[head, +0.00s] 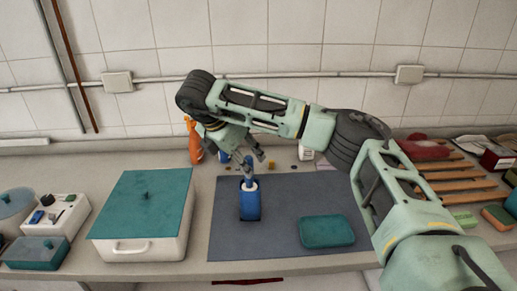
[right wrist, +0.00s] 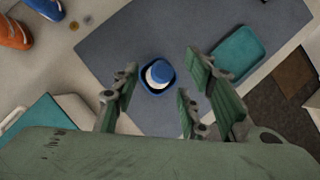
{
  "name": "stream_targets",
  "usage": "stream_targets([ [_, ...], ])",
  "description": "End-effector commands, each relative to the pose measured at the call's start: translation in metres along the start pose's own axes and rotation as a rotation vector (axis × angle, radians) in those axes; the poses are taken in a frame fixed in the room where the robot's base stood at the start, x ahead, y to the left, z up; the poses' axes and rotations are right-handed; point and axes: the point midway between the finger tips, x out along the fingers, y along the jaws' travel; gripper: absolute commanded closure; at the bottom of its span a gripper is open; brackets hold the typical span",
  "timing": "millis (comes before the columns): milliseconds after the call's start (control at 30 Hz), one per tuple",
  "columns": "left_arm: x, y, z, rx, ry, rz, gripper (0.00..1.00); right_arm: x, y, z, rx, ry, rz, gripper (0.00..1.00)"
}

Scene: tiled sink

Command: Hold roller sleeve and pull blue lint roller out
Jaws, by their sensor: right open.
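The blue lint roller (head: 248,180) stands upright in its blue roller sleeve (head: 250,206) on the grey-blue mat. Its handle points up, and a pale band shows at the sleeve's mouth. In the right wrist view I look down on the lint roller (right wrist: 165,70) inside the rim of the sleeve (right wrist: 157,91). My right gripper (head: 244,154) is open and empty, just above the handle. In the right wrist view its fingers (right wrist: 160,78) are spread to either side of the roller; I cannot tell whether any touches it. My left gripper is not in view.
The grey-blue mat (head: 285,238) also bears a teal box (head: 327,231) to the right. A white box with a teal lid (head: 145,203) stands left of the mat. A wooden rack (head: 460,182) is at the right. The mat's front is clear.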

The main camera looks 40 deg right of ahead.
Motion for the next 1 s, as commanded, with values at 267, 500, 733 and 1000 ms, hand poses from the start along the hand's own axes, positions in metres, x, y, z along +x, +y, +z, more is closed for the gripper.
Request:
stream_targets([
  [267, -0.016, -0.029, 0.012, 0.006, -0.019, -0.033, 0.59, 0.033, 0.000, -0.001, -0.005, 0.002, -0.002, 0.60],
  [500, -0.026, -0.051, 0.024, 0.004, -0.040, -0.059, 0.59, 0.065, 0.000, -0.001, -0.004, 0.003, 0.000, 0.60],
  [733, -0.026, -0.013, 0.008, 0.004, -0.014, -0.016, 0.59, 0.075, 0.001, -0.002, -0.005, 0.002, 0.003, 0.60],
  [1000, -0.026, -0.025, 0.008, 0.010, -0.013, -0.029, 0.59, 0.075, 0.001, -0.002, -0.005, 0.002, 0.003, 0.67],
])
